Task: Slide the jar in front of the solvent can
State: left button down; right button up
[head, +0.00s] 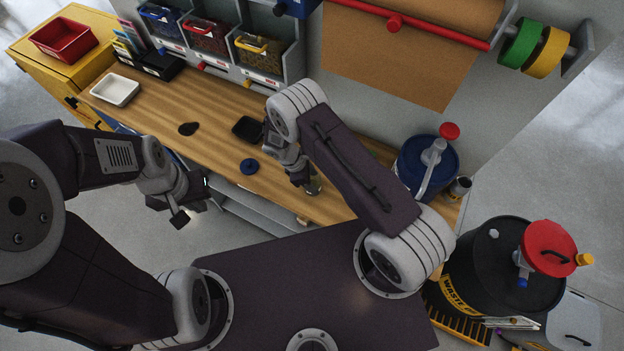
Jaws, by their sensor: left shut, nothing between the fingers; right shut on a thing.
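My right gripper (308,184) is low over the front part of the wooden workbench and is shut on a small jar (314,188). Only a small greyish part of the jar shows; the fingers and wrist hide the rest, and I cannot tell whether it touches the bench top. The likely solvent can is a blue round can (408,167) with a grey pump arm and a red knob. It stands at the right end of the bench, to the right of the jar, partly hidden by my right arm. My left gripper (188,212) is shut and empty, off the bench's front edge.
On the workbench (215,150) are a blue disc (249,166), a black square tray (247,129), a dark flat patch (188,129) and a white tray (115,89). A small open tin (459,187) stands beside the blue can. A black waste drum (490,265) stands at lower right.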

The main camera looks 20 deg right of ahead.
jog(key=o, duration=1.7)
jog(key=shift+r, duration=0.15)
jog(key=b+v, duration=0.3)
jog(key=v, duration=0.5)
jog(key=shift+a+r, duration=0.2)
jog(key=shift+r, duration=0.15)
